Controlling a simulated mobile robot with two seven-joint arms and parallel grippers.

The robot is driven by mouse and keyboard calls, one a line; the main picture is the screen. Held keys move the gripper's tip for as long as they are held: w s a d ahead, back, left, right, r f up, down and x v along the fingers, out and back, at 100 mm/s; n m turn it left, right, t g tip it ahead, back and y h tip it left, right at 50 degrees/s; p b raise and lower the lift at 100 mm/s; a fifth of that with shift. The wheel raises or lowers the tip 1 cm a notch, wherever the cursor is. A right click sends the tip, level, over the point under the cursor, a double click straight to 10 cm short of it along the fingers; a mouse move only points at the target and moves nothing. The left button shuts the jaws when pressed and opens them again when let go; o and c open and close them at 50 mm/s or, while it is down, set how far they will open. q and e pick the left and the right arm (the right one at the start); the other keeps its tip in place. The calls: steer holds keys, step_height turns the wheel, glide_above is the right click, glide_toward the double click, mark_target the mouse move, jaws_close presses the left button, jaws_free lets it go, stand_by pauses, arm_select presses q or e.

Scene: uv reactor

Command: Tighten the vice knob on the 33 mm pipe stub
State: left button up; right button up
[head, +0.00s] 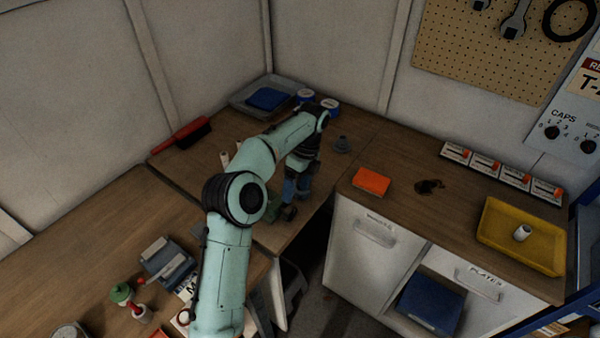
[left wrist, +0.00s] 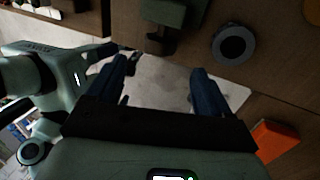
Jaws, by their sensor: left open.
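My left gripper (head: 296,192) reaches down over the corner of the bench in the head view. In the left wrist view its two dark blue fingers (left wrist: 162,85) are wide apart with nothing between them. A dark green vice-like body (left wrist: 175,14) stands at the top of that view, with a dark part (left wrist: 160,45) below it that may be the knob. In the head view a small green and dark piece (head: 272,212) shows beside the gripper, partly hidden by it. I cannot make out the pipe stub for certain. My right gripper is not in view.
An orange box (head: 371,181) and a yellow tray (head: 490,252) holding a white cylinder (head: 522,232) are to the right. A red-handled brush (head: 182,135) lies at the left. A gap opens between the benches.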

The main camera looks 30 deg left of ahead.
arm_select(q)
steer(key=shift+v, duration=2.6)
